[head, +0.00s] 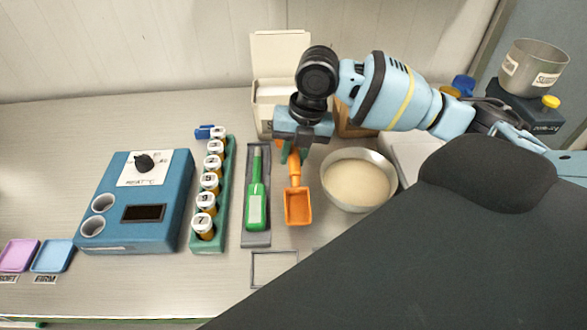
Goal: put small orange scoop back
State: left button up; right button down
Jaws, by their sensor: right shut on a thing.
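The small orange scoop (298,206) hangs from my right gripper (293,152), its bowl pointing toward the front of the table. My right gripper is shut on the scoop's handle, between the green tool and the bowl. The scoop's upper handle is partly hidden by the gripper. An empty dark rectangular outline (274,268) is marked on the table, in front of and left of the scoop. My left gripper is not in view.
A green tool (256,198) lies in a grey tray (257,238) on the left. A rack of capped vials (209,240), a blue heater box (135,226) and an open box (280,60) stand nearby.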

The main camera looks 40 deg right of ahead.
jog(key=x, duration=0.5)
jog(key=shift+s+d, duration=0.25)
jog(key=shift+d, duration=0.2)
jog(key=c, duration=1.2)
grip_release()
jog(key=shift+f, duration=0.1)
jog(key=shift+c, duration=0.2)
jog(key=v, duration=1.2)
jog(key=shift+p, duration=0.3)
